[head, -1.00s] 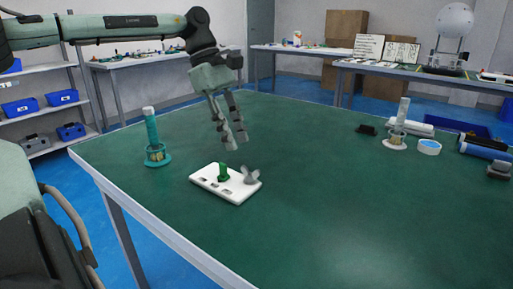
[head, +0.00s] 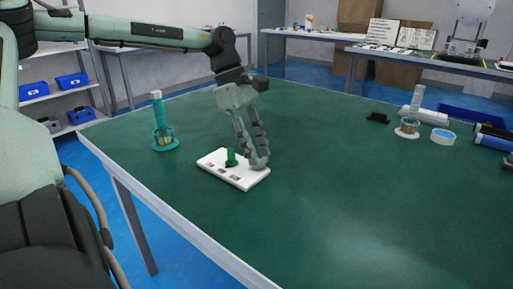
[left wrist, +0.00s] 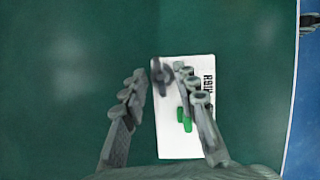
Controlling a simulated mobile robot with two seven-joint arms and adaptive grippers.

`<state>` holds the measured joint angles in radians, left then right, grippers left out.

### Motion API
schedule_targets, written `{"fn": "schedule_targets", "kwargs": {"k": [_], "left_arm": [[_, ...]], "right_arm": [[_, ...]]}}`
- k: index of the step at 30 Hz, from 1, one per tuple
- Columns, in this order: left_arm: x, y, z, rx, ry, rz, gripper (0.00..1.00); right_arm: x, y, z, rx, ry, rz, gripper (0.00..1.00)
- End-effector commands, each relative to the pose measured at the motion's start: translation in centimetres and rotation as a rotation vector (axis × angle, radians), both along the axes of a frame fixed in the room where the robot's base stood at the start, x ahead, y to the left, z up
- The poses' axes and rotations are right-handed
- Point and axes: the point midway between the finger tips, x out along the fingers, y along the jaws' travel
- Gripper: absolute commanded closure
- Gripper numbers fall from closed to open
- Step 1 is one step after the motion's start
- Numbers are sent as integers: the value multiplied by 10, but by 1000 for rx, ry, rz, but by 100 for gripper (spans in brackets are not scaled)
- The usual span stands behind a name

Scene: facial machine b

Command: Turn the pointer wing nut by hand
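A white board (head: 212,161) lies on the green table and also shows in the left wrist view (left wrist: 172,145). A green piece (head: 231,158) stands near its middle, green too in the wrist view (left wrist: 184,118). The grey wing nut (left wrist: 161,75) is at the board's far right end; in the head view the fingers mostly hide it. My left gripper (head: 256,160) reaches down over that end. In the wrist view its fingers (left wrist: 160,78) are spread, with the wing nut between the tips, closer to the right finger. Contact cannot be told. My right gripper is not in view.
A teal cylinder on a round base (head: 160,120) stands left of the board. A black block (head: 377,118), a pale cylinder on a base (head: 411,120) and a round white-blue container (head: 442,138) stand at the right. The table's middle and front are clear.

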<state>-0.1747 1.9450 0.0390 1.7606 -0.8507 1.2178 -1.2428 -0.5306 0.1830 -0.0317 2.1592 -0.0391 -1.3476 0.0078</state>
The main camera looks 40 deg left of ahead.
Motion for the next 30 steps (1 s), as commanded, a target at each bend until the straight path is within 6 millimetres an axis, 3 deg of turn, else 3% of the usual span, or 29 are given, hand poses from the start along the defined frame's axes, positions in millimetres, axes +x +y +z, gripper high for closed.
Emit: {"fn": "schedule_targets", "kwargs": {"k": [2, 9, 23, 30], "left_arm": [[0, 0, 0, 0, 0, 0, 72], [0, 0, 0, 0, 0, 0, 100], [0, 0, -1, 1, 1, -39, 100], [2, 1, -2, 1, 2, -176, 100]], "right_arm": [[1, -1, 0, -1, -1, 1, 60], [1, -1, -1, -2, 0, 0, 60], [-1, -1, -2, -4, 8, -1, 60], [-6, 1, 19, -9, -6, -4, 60]]}}
